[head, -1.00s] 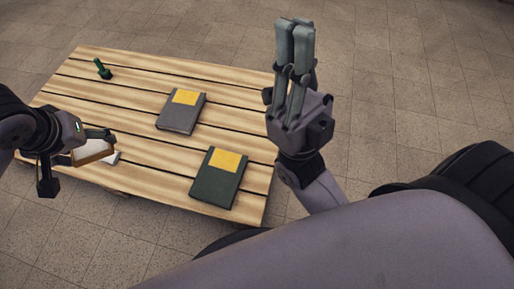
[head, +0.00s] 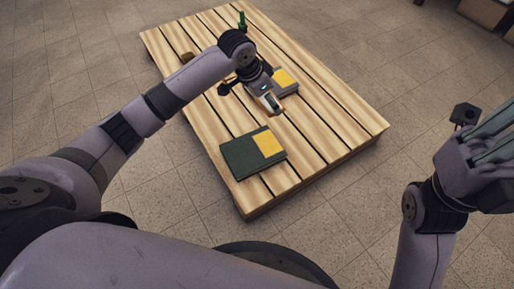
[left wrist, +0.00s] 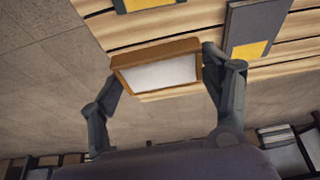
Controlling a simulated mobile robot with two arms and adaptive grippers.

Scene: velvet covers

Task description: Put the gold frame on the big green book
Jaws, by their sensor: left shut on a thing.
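The gold frame (head: 272,103), with a pale panel, is held in my left gripper (head: 255,95) above the table, close to the grey book. In the left wrist view the frame (left wrist: 158,68) sits between the two fingers, tilted. The big green book (head: 241,156), with a yellow patch, lies flat on the table, nearer to me than the gripper. My right gripper (head: 487,140) is at the right edge, away from the table; its fingertips are partly cut off.
A grey book (head: 289,92) with a yellow patch lies partly behind my left gripper. A small green object (head: 242,19) stands at the far end of the slatted wooden table (head: 330,120). A small brown thing (head: 188,57) lies at the left. The table's right side is clear.

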